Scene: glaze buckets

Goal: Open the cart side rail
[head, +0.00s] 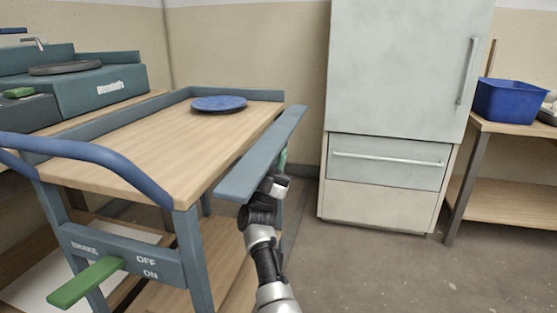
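The cart (150,145) has a wooden top with a blue-grey rim and stands at the left. Its side rail (262,150) is a long blue-grey panel along the right edge of the top. Its broad face shows; I cannot tell its exact tilt. A green piece (283,160) shows just beyond the rail, partly hidden. My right gripper (272,183) is at the outer side of the rail, close to its near half. Its fingertips are partly hidden, so I cannot tell whether it grips or touches anything. My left gripper is not in view.
A blue round plate (219,103) lies on the cart top. A green brake lever (86,282) sticks out at the cart's near end, below a blue handle (95,160). A pale cabinet (395,90) and a shelf with a blue bin (510,101) stand right. Floor between is clear.

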